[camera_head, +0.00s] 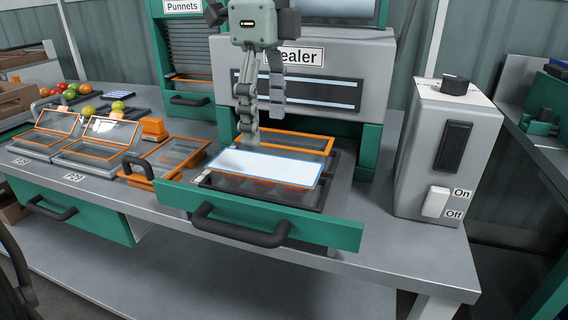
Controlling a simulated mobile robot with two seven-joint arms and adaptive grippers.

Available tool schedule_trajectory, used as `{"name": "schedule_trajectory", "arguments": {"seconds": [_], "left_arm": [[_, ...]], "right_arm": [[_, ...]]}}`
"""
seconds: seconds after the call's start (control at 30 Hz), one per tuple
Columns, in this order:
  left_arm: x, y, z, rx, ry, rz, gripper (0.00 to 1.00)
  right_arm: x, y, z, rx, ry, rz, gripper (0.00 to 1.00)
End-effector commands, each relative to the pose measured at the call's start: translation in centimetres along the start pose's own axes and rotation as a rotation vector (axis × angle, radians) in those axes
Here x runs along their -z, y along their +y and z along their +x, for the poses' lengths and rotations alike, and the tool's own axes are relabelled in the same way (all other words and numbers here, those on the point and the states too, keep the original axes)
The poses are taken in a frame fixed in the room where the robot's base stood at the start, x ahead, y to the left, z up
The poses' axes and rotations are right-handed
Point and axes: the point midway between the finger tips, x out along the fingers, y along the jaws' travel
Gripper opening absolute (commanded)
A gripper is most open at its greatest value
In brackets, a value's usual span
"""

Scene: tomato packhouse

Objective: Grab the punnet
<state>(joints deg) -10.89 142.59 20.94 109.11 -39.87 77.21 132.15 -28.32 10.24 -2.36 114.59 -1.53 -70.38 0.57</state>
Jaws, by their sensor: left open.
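A clear punnet with an orange rim (300,142) sits in the pulled-out green sealer drawer (330,232). My left gripper (264,122) hangs from above, fingers pointing down, open and empty at the back left of this punnet. One fingertip is close to the rim; I cannot tell whether it touches. Two more clear punnets with orange edges and raised lids (108,132) stand on the bench at the left. My right gripper is not in view.
The sealer (215,70) stands right behind the drawer. A grey switch box (420,165) stands at the right. An orange-edged tray with a dark handle (190,148) lies left of the drawer. Tomatoes (71,95) lie at the far left. The bench is bare between drawer and switch box.

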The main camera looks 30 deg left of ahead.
Motion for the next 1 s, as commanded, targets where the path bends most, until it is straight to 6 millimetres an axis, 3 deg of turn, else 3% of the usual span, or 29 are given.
{"name": "schedule_trajectory", "arguments": {"seconds": [0.3, 0.5, 0.83, 1.0], "left_arm": [[0.0, 0.3, 3.6, -0.006, 0.001, 0.002, 0.76], [0.1, 0.6, 6.6, -0.004, 0.001, 0.001, 0.76], [0.1, 0.5, 7.5, 0.000, 0.001, 0.000, 0.76], [0.1, 0.5, 7.5, 0.000, 0.001, 0.000, 0.56]], "right_arm": [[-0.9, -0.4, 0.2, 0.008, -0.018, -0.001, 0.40], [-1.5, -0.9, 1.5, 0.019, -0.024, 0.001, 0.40], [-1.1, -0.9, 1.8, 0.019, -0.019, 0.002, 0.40], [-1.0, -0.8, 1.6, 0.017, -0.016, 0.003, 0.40]]}}
